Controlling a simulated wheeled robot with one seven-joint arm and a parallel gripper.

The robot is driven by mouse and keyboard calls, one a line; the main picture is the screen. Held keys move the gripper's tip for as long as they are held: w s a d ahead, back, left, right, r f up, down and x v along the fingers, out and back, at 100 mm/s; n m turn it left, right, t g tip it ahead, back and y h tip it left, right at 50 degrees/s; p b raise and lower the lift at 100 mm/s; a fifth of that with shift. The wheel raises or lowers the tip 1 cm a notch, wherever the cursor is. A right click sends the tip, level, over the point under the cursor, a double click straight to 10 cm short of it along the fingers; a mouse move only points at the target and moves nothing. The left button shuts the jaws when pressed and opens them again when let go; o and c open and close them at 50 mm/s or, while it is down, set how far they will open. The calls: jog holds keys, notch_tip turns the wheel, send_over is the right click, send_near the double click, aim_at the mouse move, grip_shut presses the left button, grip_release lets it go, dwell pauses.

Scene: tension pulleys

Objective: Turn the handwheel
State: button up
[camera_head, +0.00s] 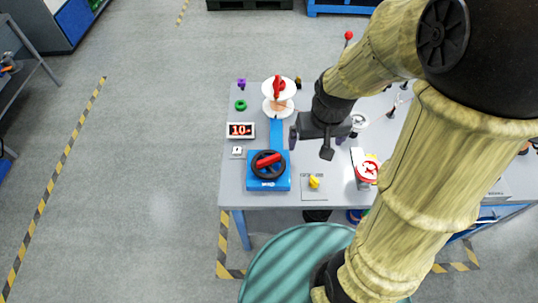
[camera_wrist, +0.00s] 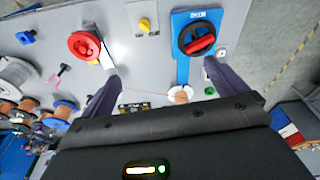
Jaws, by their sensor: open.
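A black handwheel (camera_head: 268,164) with a red bar across it sits on a blue base (camera_head: 281,184) near the table's front left corner. In the wrist view the handwheel (camera_wrist: 197,38) is at the upper right, beyond the right fingertip. My gripper (camera_head: 310,143) is above the table, to the right of the handwheel and apart from it. In the wrist view my gripper (camera_wrist: 162,72) has its two fingers wide apart with nothing held between them. A red round knob or wheel (camera_wrist: 84,45) shows at the upper left there.
A blue strip leads back to a white reel (camera_head: 278,104). A yellow piece (camera_head: 314,182) lies right of the base. Several wire spools (camera_wrist: 18,72) are at the wrist view's left. Open floor lies left of the table.

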aim_at(268, 158)
jog(key=w+a+f+n+g, duration=0.2)
jog(key=w+a+f+n, duration=0.1)
jog(key=w+a, duration=0.6)
jog(key=shift+w+a+n+p, duration=0.15)
jog(key=shift+a+n+p, duration=0.25)
jog(key=shift+a, duration=0.75)
jog(key=shift+f, duration=0.15)
notch_tip(268, 158, down, 17)
jog(key=shift+f+p, duration=0.15)
jog(key=shift+p, duration=0.55)
jog(key=c, duration=1)
